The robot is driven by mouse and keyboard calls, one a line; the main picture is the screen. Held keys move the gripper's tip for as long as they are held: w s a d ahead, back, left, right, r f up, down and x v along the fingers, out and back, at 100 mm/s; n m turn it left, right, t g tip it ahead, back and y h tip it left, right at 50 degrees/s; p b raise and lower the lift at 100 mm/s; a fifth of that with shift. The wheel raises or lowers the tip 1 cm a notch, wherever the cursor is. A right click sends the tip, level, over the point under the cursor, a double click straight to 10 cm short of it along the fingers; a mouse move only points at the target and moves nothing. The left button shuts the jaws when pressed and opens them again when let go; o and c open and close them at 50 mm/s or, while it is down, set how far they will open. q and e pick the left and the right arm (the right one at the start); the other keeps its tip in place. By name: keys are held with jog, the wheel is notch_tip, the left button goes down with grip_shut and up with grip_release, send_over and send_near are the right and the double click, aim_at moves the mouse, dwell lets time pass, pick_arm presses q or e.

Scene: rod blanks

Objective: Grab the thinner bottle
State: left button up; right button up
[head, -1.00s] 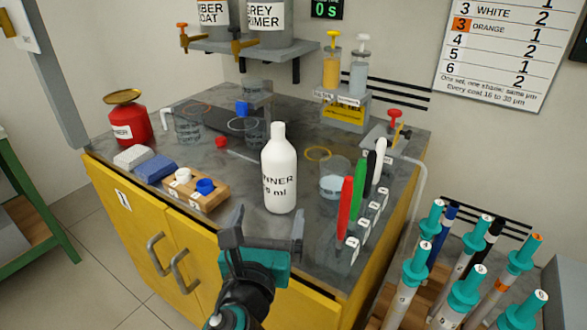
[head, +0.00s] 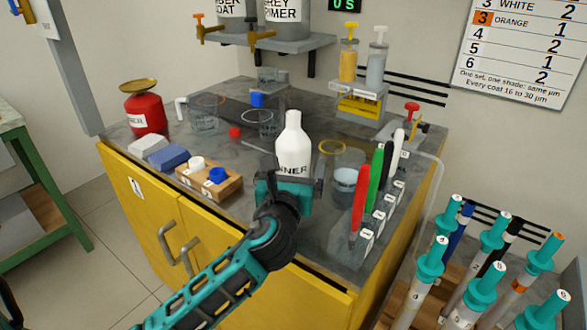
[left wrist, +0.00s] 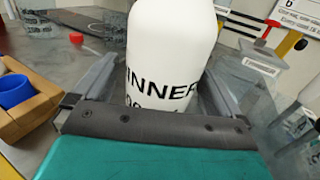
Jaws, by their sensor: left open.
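The thinner bottle (head: 293,142) is white with black lettering and stands upright on the grey bench top. Its lower part is hidden behind my left gripper in the head view. My left gripper (head: 290,178) is at the bottle's front side, low on its body. In the left wrist view the bottle (left wrist: 165,55) fills the middle, between the two open fingers of my left gripper (left wrist: 165,85). Gaps show between the fingers and the bottle at its lower sides. My right gripper is not in view.
A wooden block with white and blue caps (head: 208,183) stands left of the bottle. Red, green, black and white markers (head: 375,180) stand close on the right. A clear beaker (head: 346,182) is just right of the bottle. Glass beakers (head: 207,115) stand behind left.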

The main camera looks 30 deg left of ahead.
pick_arm(q)
jog(key=shift+w, duration=0.1)
jog(key=c, duration=1.4)
